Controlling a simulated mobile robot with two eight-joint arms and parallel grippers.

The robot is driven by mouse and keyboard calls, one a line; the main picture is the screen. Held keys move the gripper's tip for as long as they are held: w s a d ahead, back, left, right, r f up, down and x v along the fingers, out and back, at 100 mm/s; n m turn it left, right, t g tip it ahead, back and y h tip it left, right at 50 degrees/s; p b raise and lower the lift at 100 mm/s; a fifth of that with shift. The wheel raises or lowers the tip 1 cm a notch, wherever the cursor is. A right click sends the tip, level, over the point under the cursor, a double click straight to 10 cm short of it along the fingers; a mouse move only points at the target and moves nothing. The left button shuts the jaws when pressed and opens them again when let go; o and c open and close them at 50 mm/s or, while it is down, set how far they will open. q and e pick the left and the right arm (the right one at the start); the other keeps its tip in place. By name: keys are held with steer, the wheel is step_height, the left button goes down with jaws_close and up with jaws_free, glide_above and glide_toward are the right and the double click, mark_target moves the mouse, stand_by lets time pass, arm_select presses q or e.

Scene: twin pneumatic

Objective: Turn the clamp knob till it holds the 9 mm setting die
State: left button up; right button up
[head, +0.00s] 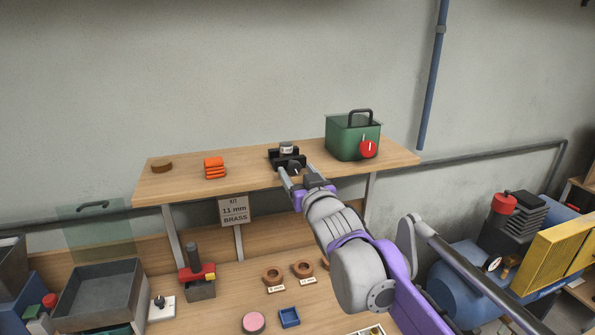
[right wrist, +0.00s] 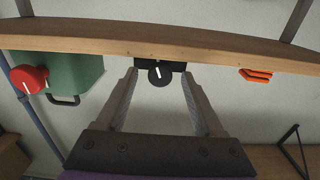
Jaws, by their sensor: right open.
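The clamp (head: 275,157) is a black block on the raised wooden shelf. A small grey cylindrical die (head: 287,148) stands in its top; its marking is too small to read. The clamp's round black knob (right wrist: 158,77) has a white pointer line and faces me on the clamp's front. In the right wrist view, where the picture is upside down, it shows between my fingers. My right gripper (head: 299,174) is open, with one finger on each side of the knob and visible gaps between. I cannot tell how far the fingertips reach along it. My left gripper is not in view.
A green box (head: 345,138) with a red knob (head: 368,149) stands right of the clamp. Orange pieces (head: 214,168) lie left of it. A sign (head: 233,210) reading "11 mm BRASS" hangs below the shelf. The bench below holds brown rings (head: 272,275) and a red-handled press (head: 197,273).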

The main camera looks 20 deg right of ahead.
steer(key=shift+w, duration=0.2)
jaws_close()
steer(key=shift+f+m, duration=0.1)
steer(key=shift+m, duration=0.4)
steer(key=shift+m+b, duration=0.35)
steer(key=shift+m, duration=0.25)
jaws_free()
